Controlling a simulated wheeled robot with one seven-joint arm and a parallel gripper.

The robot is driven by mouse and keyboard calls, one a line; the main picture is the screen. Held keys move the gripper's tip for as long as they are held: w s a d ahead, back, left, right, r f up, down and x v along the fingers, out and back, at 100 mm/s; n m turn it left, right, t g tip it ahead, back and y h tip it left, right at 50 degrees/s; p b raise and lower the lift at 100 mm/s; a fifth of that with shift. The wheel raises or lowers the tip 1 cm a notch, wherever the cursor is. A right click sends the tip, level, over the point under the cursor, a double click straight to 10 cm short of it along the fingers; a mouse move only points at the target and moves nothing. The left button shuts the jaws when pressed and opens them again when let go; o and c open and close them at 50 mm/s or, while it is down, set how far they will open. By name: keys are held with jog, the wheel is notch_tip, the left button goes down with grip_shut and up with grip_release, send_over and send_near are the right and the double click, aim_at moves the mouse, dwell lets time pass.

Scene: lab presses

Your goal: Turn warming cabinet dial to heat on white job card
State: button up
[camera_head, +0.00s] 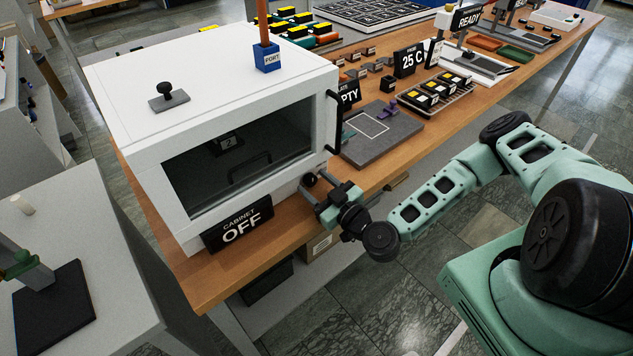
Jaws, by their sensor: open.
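The warming cabinet (120,130) is a white box with a dark glass door, on the left end of the wooden bench. A black sign (239,225) at its lower front reads "CABINET OFF". A small dark round knob (309,180), perhaps the dial, shows at the cabinet's lower right front. My gripper (315,192) is open and close to this knob; I cannot tell whether it touches it. The fingers partly hide the knob, and its setting is not readable. A small white card (433,53), perhaps the job card, stands beside the "25 C" sign (408,60); its writing is too small to read.
A black door handle (333,122) sticks out just above my gripper. A grey plate (385,140) with a purple part lies right of the cabinet. A blue "PORT" block (267,58) and a black-knobbed piece (168,96) sit on the cabinet top.

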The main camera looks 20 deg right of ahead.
jog(key=shift+w, duration=0.2)
jog(key=c, duration=1)
jog(key=shift+o, duration=0.2)
jog(key=shift+m+b, duration=0.7)
jog(key=shift+m, duration=1.7)
jog(key=o, duration=1)
jog(key=shift+c, duration=0.2)
jog(key=v, duration=1.7)
jog(key=shift+s+b, duration=0.25)
jog(key=shift+b, duration=0.2)
